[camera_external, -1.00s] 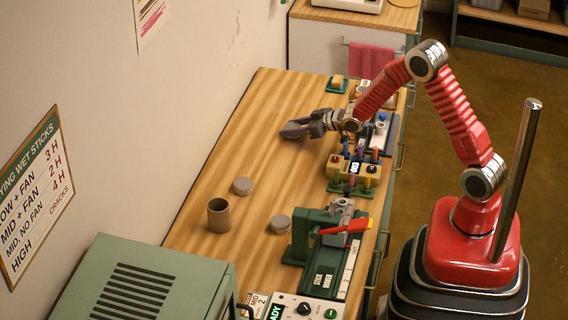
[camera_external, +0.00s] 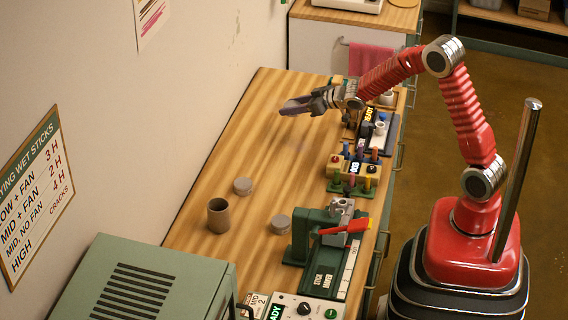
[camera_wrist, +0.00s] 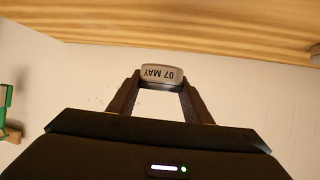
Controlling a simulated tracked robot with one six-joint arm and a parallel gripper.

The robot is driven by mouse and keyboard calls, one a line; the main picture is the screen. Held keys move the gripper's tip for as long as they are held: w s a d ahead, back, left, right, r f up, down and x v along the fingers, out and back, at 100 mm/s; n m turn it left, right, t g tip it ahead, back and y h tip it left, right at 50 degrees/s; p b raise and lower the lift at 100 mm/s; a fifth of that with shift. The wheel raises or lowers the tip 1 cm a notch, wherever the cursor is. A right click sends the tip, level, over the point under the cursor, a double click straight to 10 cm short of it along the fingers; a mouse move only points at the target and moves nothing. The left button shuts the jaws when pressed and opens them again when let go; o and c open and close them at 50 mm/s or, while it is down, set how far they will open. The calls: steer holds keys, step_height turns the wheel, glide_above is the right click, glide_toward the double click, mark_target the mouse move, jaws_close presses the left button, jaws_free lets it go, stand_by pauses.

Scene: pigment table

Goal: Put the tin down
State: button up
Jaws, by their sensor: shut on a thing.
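The tin (camera_wrist: 161,72) is a small grey piece with the label "07 MAY", which reads upside down in the wrist view. My gripper (camera_wrist: 159,84) is shut on it, with a dark finger on either side. In the outside view my gripper (camera_external: 296,106) is above the far half of the wooden table (camera_external: 262,130), apart from its top. I cannot make out the tin clearly there.
Two low grey round pieces (camera_external: 242,186) (camera_external: 281,224) and a brown cup (camera_external: 219,215) stand on the near half. A green press (camera_external: 318,236) and a rack of coloured sticks (camera_external: 353,174) line the right edge. The middle is clear.

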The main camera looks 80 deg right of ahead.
stand_by(0.4)
steer(key=shift+w+a+f, duration=0.3)
steer(key=shift+a, duration=0.2)
steer(key=shift+w+a+f, duration=0.25)
steer(key=shift+a, duration=0.25)
steer(key=w+a+r+n+g+y, duration=0.1)
steer(key=w+a+n+y, duration=0.1)
steer(key=a+n+y, duration=0.5)
steer(key=w+a+r+n+g+y, duration=0.1)
steer(key=w+a+n+y, duration=0.15)
steer(key=a, duration=0.85)
steer(key=s+a+n+g+y, duration=0.5)
steer(key=s+a+n+g, duration=0.3)
steer(key=s, duration=0.5)
steer(key=shift+s+a+f, duration=0.3)
steer(key=shift+a+f, duration=0.1)
steer(key=shift+a, duration=0.6)
